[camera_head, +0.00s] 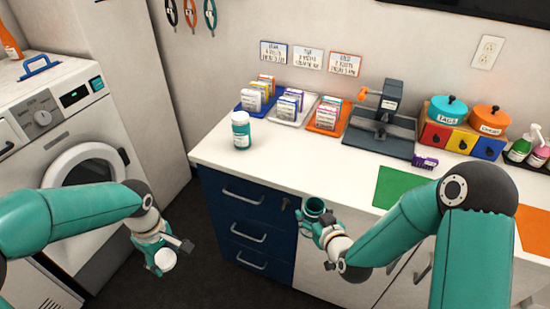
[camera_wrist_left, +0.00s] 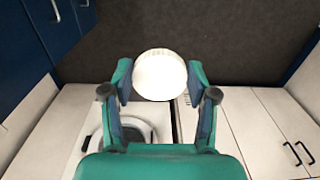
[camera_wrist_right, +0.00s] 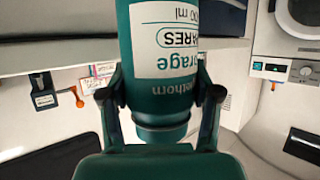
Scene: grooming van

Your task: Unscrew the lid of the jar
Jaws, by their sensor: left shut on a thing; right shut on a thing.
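My right gripper (camera_head: 320,222) is shut on a teal jar (camera_head: 314,205) and holds it in front of the counter edge. The jar's open mouth shows in the head view, with no lid on it. In the right wrist view the jar (camera_wrist_right: 165,85) has a white label, and its neck lies between the fingers. My left gripper (camera_head: 160,252) is shut on a white round lid (camera_head: 166,261), low over the floor at the left. In the left wrist view the lid (camera_wrist_left: 159,75) sits between the fingertips. Lid and jar are well apart.
A teal jar with a white lid (camera_head: 240,131) stands on the white counter (camera_head: 215,152). Behind it are trays of small boxes, a grey clamp-like device (camera_head: 383,125) and coloured bins. A green mat (camera_head: 402,187) lies near the front edge. A washing machine (camera_head: 75,130) stands left.

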